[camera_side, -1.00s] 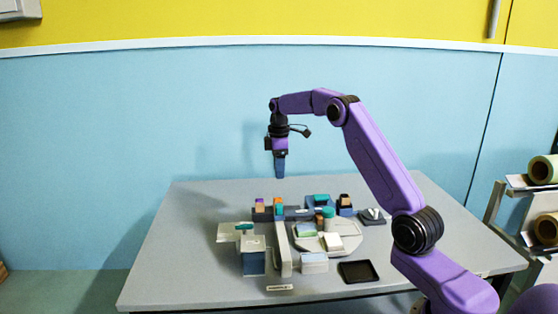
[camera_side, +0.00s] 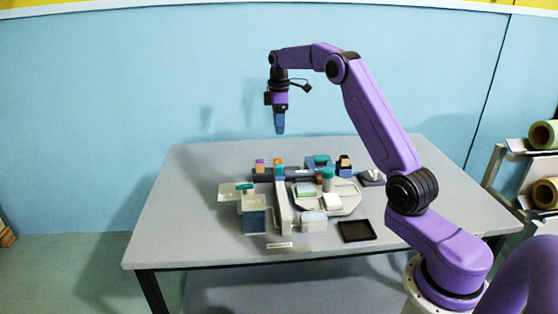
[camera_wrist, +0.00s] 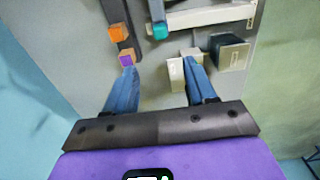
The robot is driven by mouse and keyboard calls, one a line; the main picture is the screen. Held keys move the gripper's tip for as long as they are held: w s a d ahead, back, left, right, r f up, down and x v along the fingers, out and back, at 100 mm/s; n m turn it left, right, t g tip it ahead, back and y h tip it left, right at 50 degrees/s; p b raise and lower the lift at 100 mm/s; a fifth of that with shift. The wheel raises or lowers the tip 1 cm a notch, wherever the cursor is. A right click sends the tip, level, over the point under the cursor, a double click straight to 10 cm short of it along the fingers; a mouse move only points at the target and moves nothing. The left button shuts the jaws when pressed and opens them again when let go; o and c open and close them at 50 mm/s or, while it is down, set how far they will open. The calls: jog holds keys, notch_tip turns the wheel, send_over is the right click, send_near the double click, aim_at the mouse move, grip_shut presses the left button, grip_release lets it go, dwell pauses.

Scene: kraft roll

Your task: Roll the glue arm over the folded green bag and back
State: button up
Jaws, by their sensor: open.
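My gripper (camera_side: 280,131) hangs pointing down, open and empty, well above the table. In the wrist view its two blue fingers (camera_wrist: 160,66) are spread apart over the bench. A small flat light-green piece, which looks like the folded green bag (camera_side: 306,190), lies on a pale rounded plate (camera_side: 346,205) in the middle of the table. A teal-topped cylinder (camera_side: 328,173) stands just behind it. A long pale bar (camera_side: 283,210) runs front to back left of the plate; I cannot tell which part is the glue arm. The green bag is not clearly visible in the wrist view.
An orange block (camera_wrist: 117,33) and a purple block (camera_wrist: 126,61) sit on a dark rail. The table's left side (camera_side: 180,210) is clear.

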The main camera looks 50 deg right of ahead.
aim_at(279, 165)
notch_tip(279, 165, down, 17)
jog(key=shift+r, duration=0.2)
dwell(0.3)
grip_shut()
